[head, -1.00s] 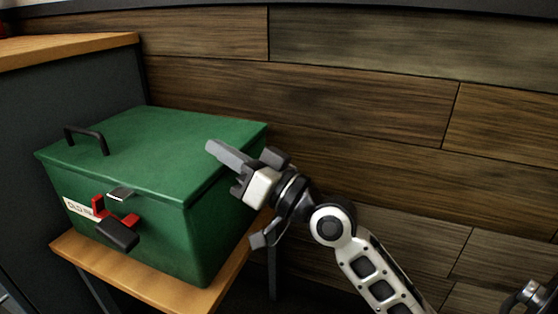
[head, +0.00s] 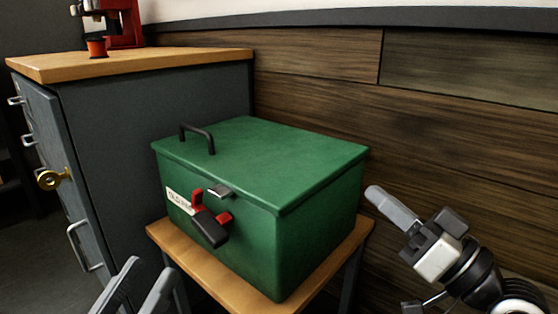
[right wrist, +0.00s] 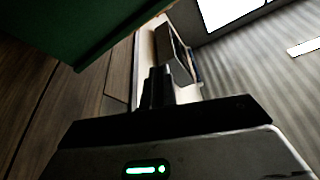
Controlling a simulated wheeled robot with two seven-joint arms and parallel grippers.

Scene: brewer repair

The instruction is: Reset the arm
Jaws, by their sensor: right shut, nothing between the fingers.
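My right gripper (head: 374,192) is at the right of the head view, beside the green box and apart from it. Its fingers are together with nothing between them; they also show in the right wrist view (right wrist: 158,75). My left gripper (head: 150,266) is at the bottom left of the head view, in front of the box's stand. Its two fingers are apart and nothing shows between them. The rest of both arms is mostly out of frame.
The green lidded box (head: 265,165), with a black handle and a red-and-black latch (head: 209,224), sits shut on a wooden stand (head: 215,277). A grey cabinet (head: 160,130) with a wooden top stands behind left, a red machine (head: 124,25) on it. A wood-panelled wall is behind.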

